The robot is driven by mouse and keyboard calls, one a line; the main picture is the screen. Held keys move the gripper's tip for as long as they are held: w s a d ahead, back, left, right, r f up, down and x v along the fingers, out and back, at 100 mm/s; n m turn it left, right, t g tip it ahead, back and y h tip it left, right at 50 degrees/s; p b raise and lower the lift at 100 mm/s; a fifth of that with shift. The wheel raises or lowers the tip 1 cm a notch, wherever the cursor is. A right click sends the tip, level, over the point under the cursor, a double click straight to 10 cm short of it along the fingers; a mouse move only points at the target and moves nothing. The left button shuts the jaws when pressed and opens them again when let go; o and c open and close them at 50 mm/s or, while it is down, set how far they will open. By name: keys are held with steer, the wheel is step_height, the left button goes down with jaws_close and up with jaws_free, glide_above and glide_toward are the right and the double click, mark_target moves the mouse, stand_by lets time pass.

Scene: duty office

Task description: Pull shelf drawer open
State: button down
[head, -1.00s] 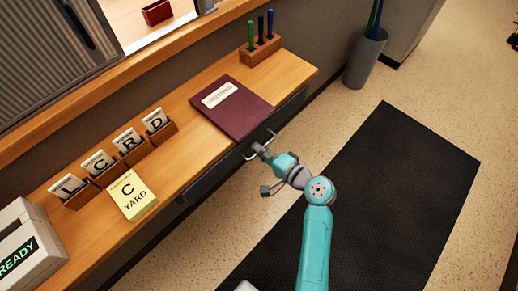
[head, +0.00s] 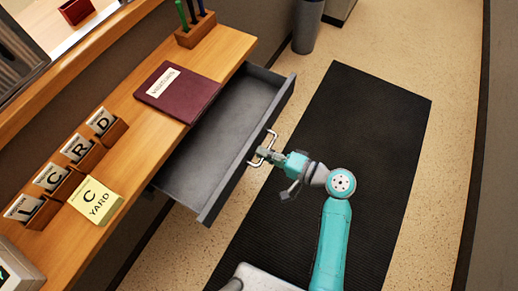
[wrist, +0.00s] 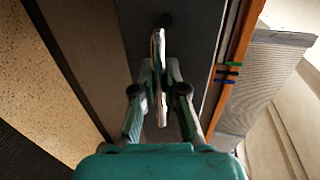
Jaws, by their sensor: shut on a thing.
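The grey shelf drawer (head: 208,150) stands pulled out from under the wooden shelf (head: 232,45), and its inside looks empty. Its light metal handle (head: 264,148) is on the front panel. My gripper (head: 262,153) is at the handle and shut on it. In the wrist view my gripper (wrist: 160,88) has its two fingers on either side of the handle (wrist: 158,65), with the dark drawer front (wrist: 190,40) behind.
On the shelf are a maroon visitors book (head: 178,92), a yellow "C YARD" pad (head: 95,200), lettered card holders (head: 80,160) and a pen block (head: 195,28). A grey bin (head: 308,25) stands beyond. The floor with the black mat (head: 370,110) is clear.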

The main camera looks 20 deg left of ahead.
steer(key=c, duration=1.2)
jaws_free()
steer(key=v, duration=1.2)
steer(key=shift+s, duration=0.1)
